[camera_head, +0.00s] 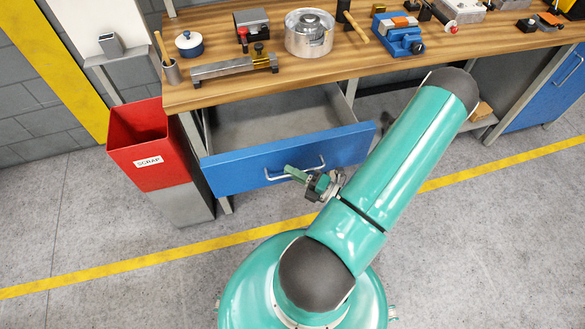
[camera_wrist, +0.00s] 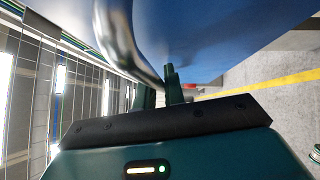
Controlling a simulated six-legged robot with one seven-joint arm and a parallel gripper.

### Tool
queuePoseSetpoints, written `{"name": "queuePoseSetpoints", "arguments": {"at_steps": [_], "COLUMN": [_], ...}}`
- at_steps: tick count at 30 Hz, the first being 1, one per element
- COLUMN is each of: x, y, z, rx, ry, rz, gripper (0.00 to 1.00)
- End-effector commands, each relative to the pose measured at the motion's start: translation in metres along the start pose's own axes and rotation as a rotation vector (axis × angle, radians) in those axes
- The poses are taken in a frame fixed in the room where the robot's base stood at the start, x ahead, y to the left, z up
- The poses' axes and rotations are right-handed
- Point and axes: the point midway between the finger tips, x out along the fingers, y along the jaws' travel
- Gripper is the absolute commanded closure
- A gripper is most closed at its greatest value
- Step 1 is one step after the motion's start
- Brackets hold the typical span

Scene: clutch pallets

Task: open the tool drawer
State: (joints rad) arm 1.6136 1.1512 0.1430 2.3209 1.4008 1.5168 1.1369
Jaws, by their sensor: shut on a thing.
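The tool drawer (camera_head: 235,173) has a blue front and is pulled out from under the wooden workbench. Its grey inside (camera_head: 270,125) shows and looks empty. A silver bar handle (camera_head: 276,177) runs across the drawer front. My gripper (camera_head: 290,173) is at the handle, in front of the drawer, with its green fingers shut on it. In the wrist view the curved metal handle (camera_wrist: 118,40) passes by my fingers (camera_wrist: 168,85), close to the blue drawer front (camera_wrist: 215,25). The exact contact is partly hidden there.
A red scrap bin (camera_head: 140,140) stands left of the drawer. The workbench top (camera_head: 225,92) carries a pot (camera_head: 309,35), a blue vise (camera_head: 398,35) and other tools. A blue cabinet (camera_head: 550,95) is at the right. Grey floor with a yellow line (camera_head: 130,264) lies open at the left front.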

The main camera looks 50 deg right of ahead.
Motion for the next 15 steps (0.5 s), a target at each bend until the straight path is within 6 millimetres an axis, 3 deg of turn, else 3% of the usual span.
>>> {"name": "queuePoseSetpoints", "arguments": {"at_steps": [9, 10, 13, 15], "x": [0.0002, 0.0002, 0.0001, -0.0001], "y": [0.0003, 0.0003, 0.0003, 0.0002], "z": [0.0008, 0.0008, 0.0007, 0.0005], "rx": [0.000, 0.000, 0.000, 0.000], "ry": [-0.003, -0.003, -0.002, -0.002], "rz": [0.002, 0.001, 0.001, 0.001], "gripper": [1.00, 0.87, 0.68, 0.67]}}
